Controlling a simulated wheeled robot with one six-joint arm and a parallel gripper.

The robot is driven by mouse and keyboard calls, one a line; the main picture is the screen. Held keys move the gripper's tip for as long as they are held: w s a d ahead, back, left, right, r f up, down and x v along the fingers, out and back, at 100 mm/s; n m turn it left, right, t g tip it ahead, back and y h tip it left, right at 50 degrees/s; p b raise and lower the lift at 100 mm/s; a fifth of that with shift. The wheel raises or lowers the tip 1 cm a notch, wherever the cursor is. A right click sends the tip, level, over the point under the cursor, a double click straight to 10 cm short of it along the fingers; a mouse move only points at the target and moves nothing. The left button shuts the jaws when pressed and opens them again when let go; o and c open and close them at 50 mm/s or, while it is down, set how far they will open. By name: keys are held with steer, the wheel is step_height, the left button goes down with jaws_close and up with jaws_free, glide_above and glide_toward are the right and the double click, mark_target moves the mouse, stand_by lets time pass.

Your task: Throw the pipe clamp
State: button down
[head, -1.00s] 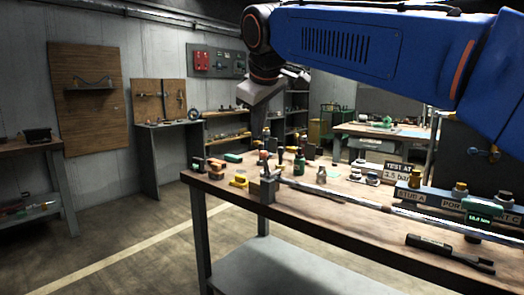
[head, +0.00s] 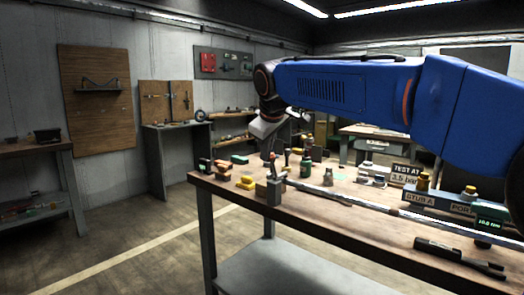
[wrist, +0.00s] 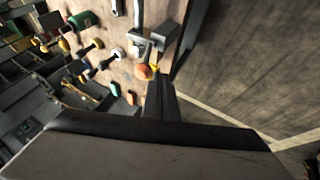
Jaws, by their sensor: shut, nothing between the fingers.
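The pipe clamp (head: 269,190) is a grey block at the left end of a long metal pipe (head: 350,200) on the workbench. A short upright lever with an orange knob (head: 271,157) rises from it. The clamp also shows in the wrist view (wrist: 158,40), with its orange knob (wrist: 143,72) near my fingertips. My gripper (head: 267,157) points down over the clamp end of the bench, shut and empty. Its dark fingers (wrist: 160,82) sit just beside the knob in the wrist view; I cannot tell whether they touch it.
The wooden workbench (head: 330,220) carries several small fittings, a yellow piece (head: 246,183) and a green bottle (head: 305,168). A stub block (head: 440,201) with a sign stands to the right. A black tool (head: 455,254) lies near the front edge. Open floor lies left of the bench.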

steer(key=shift+w+d, duration=0.15)
steer(key=shift+w, duration=0.2)
steer(key=shift+w+d+r, duration=0.15)
steer(key=shift+w+d, duration=0.25)
steer(key=shift+w, duration=0.15)
